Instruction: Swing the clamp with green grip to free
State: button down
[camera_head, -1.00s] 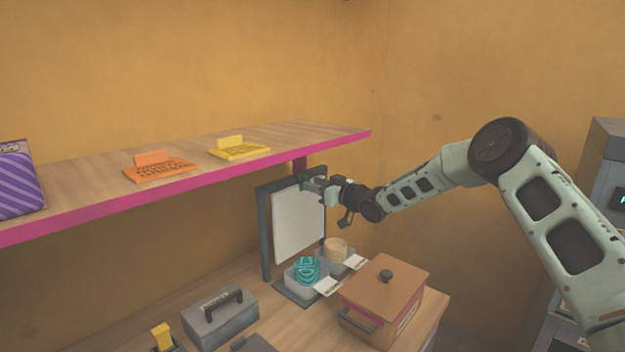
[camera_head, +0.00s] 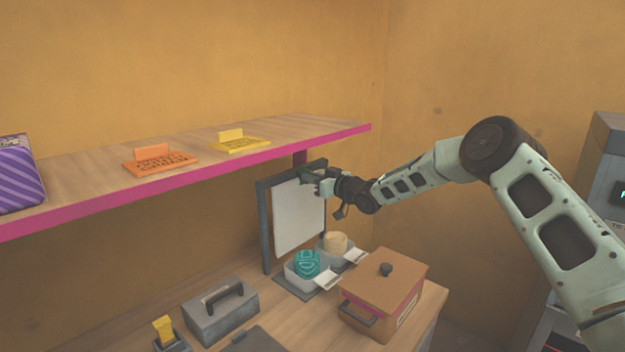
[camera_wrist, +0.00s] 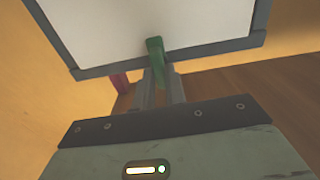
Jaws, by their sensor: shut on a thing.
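The clamp with the green grip (camera_wrist: 156,62) is at the edge of a grey frame (camera_wrist: 229,46) that holds a white panel (camera_wrist: 180,18). In the wrist view the green grip lies between the fingers of my gripper (camera_wrist: 160,88), which is shut on it. In the head view my gripper (camera_head: 318,181) is at the upper right corner of the frame (camera_head: 264,228), over the white panel (camera_head: 297,220). Only a little green shows there. The clamp's pivot is hidden.
A shelf (camera_head: 90,187) with a pink edge runs above and to the left, holding an orange stamp plate (camera_head: 160,161) and a yellow one (camera_head: 238,143). Below stand a teal roll (camera_head: 307,263), a lidded brown box (camera_head: 384,290) and a grey weight (camera_head: 220,313).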

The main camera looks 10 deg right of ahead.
jog(key=shift+f+b, duration=0.15)
jog(key=shift+b, duration=0.25)
jog(key=shift+s+a+f+n+b, duration=0.1)
jog(key=shift+n+b, duration=4.3)
jog(key=shift+b, duration=1.2)
jog(key=shift+s+a+f+n+b, duration=0.1)
jog(key=shift+n+b, duration=4.3)
jog(key=shift+b, duration=1.15)
jog(key=shift+r, duration=0.1)
jog(key=c, duration=1.4)
grip_release()
jog(key=shift+c, duration=0.2)
jog(key=shift+d, duration=0.1)
